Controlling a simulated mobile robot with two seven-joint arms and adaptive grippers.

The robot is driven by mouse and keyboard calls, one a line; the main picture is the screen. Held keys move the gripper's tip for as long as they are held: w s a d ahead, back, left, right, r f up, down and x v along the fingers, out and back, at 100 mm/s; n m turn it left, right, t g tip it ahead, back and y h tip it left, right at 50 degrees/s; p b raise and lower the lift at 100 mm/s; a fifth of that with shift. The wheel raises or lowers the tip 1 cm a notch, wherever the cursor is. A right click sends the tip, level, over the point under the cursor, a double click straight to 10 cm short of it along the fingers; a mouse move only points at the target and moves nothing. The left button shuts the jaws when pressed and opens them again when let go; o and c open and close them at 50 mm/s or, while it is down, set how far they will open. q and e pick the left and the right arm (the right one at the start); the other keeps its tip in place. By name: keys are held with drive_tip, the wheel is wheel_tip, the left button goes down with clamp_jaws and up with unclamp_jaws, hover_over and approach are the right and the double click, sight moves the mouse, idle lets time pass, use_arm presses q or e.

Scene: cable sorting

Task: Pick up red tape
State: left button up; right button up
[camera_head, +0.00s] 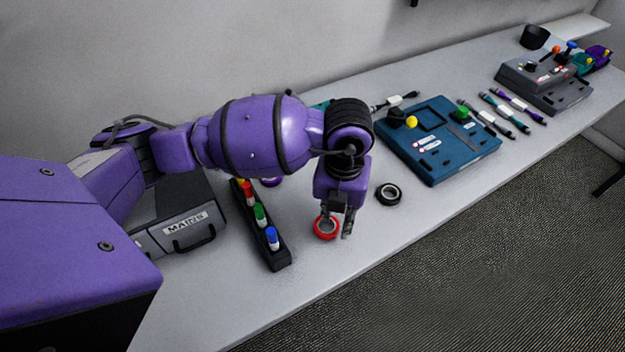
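The red tape (320,232) is a small ring lying flat on the grey table, near its front edge. My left gripper (337,227) points down right at the tape, with its two fingers spread apart. One finger overlaps the ring in the picture and the other is just to its right. I cannot tell whether either finger touches the tape. Part of the ring is hidden behind the gripper. My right gripper is not in view.
A black tape roll (389,194) lies to the right. A blue control panel (455,158) and several cables lie farther right. The table (310,285) is clear in front.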

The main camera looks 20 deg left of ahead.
sight(335, 226)
use_arm(q)
wheel_tip(335, 226, down, 3)
drive_tip(key=shift+a+f, duration=0.1)
drive_tip(key=shift+f, duration=0.1)
clamp_jaws()
